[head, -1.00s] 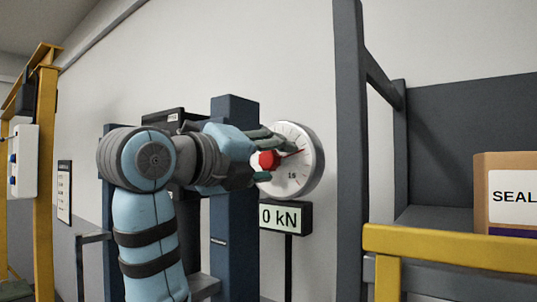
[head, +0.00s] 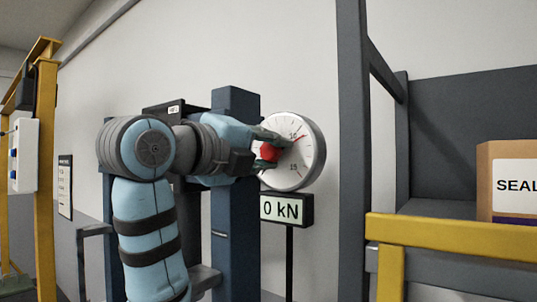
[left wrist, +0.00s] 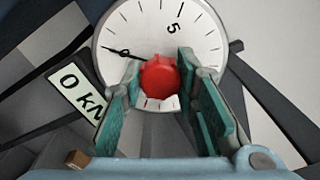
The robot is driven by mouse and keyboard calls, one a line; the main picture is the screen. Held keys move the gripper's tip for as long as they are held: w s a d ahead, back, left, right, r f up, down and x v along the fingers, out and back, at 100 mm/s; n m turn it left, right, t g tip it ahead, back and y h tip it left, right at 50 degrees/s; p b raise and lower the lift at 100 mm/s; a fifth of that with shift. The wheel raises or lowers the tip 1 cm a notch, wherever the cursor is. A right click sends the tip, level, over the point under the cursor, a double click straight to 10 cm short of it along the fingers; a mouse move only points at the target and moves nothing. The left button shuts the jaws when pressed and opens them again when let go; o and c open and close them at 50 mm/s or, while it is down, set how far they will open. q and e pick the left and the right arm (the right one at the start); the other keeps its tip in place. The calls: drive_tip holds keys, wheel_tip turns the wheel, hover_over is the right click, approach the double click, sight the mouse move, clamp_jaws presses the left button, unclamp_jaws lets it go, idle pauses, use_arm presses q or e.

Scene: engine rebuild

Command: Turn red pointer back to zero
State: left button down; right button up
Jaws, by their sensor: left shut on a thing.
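The round white gauge (head: 312,160) hangs on the wall with a red knob (head: 269,152) at its centre. A thin red pointer (head: 299,140) runs from the knob toward the upper right, near the 10 mark. My left gripper (head: 273,148) is shut on the red knob, one finger on each side. In the left wrist view the knob (left wrist: 159,76) sits between the teal fingers of the gripper (left wrist: 162,88). There a black needle (left wrist: 123,52) points toward the 0 mark; the red pointer cannot be made out. My right gripper is out of view.
A display (head: 285,208) reading 0 kN stands just below the gauge. A dark blue post (head: 236,240) stands behind my left arm. A grey upright (head: 351,160) and a yellow rail (head: 450,236) are to the right. A carton (head: 485,180) marked SEAL sits at far right.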

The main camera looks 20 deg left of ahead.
use_arm(q)
drive_tip(key=n+b, duration=0.1)
drive_tip(key=n, duration=0.3)
drive_tip(key=shift+f, duration=0.1)
drive_tip(key=n+b, duration=0.1)
drive_tip(key=n, duration=0.4)
drive_tip(key=shift+n, duration=0.4)
drive_tip(key=n+b, duration=0.1)
drive_tip(key=n, duration=0.3)
drive_tip(key=shift+n, duration=0.3)
drive_tip(key=n+b, duration=0.1)
drive_tip(key=n, duration=0.4)
drive_tip(key=shift+r+b, duration=0.2)
drive_tip(key=shift+b, duration=0.2)
drive_tip(key=n+b, duration=0.1)
drive_tip(key=n, duration=0.4)
drive_tip(key=shift+a, duration=0.1)
drive_tip(key=n+b, duration=0.1)
drive_tip(key=n, duration=0.4)
drive_tip(key=shift+r+n, duration=0.1)
drive_tip(key=shift+n, duration=0.2)
drive_tip(key=n+b, duration=0.1)
drive_tip(key=n, duration=0.4)
drive_tip(key=shift+n+b, duration=0.65)
drive_tip(key=shift+n, duration=1.65)
